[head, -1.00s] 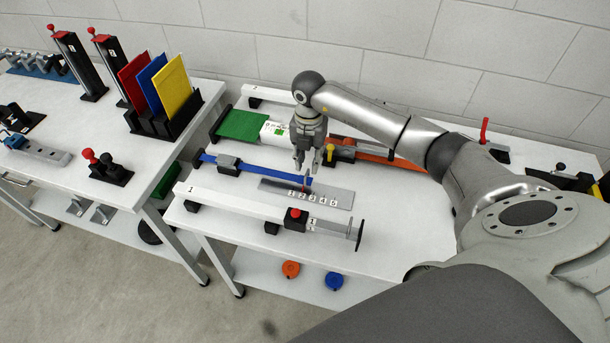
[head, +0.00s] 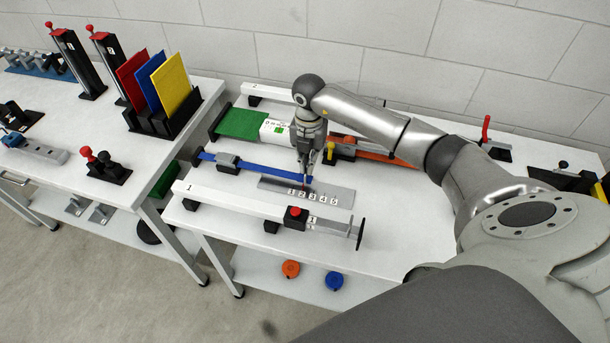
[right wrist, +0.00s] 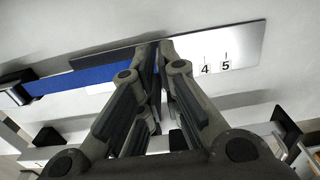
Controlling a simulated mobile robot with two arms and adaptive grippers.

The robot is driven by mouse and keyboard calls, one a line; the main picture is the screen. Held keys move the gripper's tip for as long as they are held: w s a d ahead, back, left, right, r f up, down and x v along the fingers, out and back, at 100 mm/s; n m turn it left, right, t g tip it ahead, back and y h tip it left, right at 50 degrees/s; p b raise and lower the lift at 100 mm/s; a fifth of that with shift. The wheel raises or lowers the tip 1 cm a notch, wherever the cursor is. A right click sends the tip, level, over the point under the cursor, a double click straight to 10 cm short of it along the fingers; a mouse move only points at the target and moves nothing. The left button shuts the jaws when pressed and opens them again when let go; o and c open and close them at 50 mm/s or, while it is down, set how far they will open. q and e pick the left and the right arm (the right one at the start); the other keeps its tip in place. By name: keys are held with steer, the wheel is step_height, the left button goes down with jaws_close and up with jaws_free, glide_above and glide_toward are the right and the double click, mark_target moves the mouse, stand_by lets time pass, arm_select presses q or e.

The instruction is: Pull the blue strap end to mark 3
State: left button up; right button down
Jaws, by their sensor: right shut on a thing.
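The blue strap (head: 265,170) runs from a black buckle (head: 228,162) on the left toward the grey scale plate (head: 342,195). It also shows in the right wrist view (right wrist: 70,79). The plate has numbered marks 1 to 5; mark 3 (head: 311,198) is in the middle of the row. My right gripper (head: 307,184) points down and is shut on the strap end, low over the plate behind the labels. The fingers hide most of the strap end, and its exact mark cannot be told. In the wrist view only marks 4 and 5 (right wrist: 225,66) show, right of the fingers. My left gripper is not in view.
A white rail (head: 235,200) with a red-knobbed slider (head: 295,213) lies in front of the plate. The bench right of the plate is fairly clear.

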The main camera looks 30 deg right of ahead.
steer(key=shift+s+d, duration=0.1)
steer(key=shift+d, duration=0.05)
steer(key=shift+s+d+p, duration=0.5)
steer(key=shift+s+d, duration=0.4)
steer(key=shift+s, duration=0.2)
steer(key=c, duration=1.1)
jaws_free()
steer(key=shift+r, duration=0.15)
step_height(320, 180, up, 12)
steer(key=shift+f, duration=0.1)
steer(key=shift+f, duration=0.1)
